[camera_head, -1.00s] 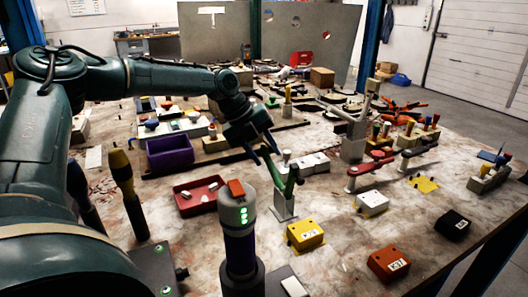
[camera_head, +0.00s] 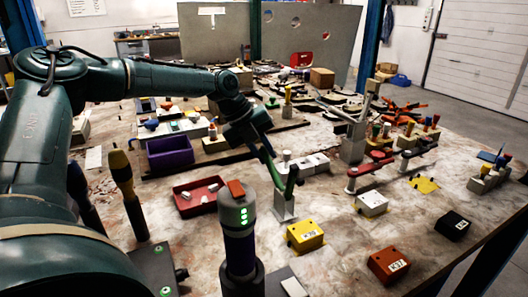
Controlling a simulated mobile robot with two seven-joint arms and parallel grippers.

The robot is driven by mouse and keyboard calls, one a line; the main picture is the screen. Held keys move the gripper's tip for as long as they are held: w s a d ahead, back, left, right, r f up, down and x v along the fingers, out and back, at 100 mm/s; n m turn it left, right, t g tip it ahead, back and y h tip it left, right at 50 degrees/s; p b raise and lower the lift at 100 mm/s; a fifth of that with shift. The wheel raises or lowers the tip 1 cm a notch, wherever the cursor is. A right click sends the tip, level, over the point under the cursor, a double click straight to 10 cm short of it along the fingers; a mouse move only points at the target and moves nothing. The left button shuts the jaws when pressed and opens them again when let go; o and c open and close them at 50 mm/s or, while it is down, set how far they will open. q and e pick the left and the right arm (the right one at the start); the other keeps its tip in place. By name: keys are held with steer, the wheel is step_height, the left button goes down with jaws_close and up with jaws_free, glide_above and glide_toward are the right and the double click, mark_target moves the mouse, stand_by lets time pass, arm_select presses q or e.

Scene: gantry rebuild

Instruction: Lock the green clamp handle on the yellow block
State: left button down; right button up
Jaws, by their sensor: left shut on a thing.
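The green clamp handle (camera_head: 292,182) stands on a small grey base (camera_head: 284,207) near the middle of the table. My left gripper (camera_head: 270,160) comes down from the upper left and is shut on the green handle; the contact is small and partly hidden by the fingers. The yellow block (camera_head: 305,236), with a white label, lies on the table in front and to the right of the clamp base. It appears apart from the base. My right gripper is not in view.
A grey cylinder with green lights (camera_head: 238,212) stands just left of the clamp. A red tray (camera_head: 199,196) and purple bin (camera_head: 170,153) lie behind left. Red-handled clamps (camera_head: 368,169), a white box (camera_head: 371,204) and an orange box (camera_head: 388,265) are to the right.

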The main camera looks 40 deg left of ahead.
mark_target(271, 163)
arm_select(q)
steer(key=shift+s+d+r+t+y+p, duration=0.25)
steer(key=shift+d+r+y+p, duration=0.25)
steer(key=shift+r+y, duration=0.25)
steer(key=shift+s+d+r+m+t+y+p, duration=0.3)
steer(key=shift+d+r+m+t+y+p, duration=0.25)
steer(key=shift+r+y+p, duration=0.25)
steer(key=shift+s+d+r+y, duration=0.1)
steer(key=shift+d+r+y, duration=0.05)
steer(key=shift+d+y, duration=0.1)
steer(key=shift+s+d+r+t+y+p, duration=0.15)
steer(key=shift+s+d+t+y+p, duration=0.1)
steer(key=shift+d+t+y+p, duration=0.2)
steer(key=shift+s+d+r+m+t+y, duration=0.25)
steer(key=shift+d+m+y, duration=0.15)
steer(key=shift+y, duration=0.15)
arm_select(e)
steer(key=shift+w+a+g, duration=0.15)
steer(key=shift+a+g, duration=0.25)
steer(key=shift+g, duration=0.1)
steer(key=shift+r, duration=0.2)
arm_select(q)
steer(key=c, duration=1.3)
jaws_free()
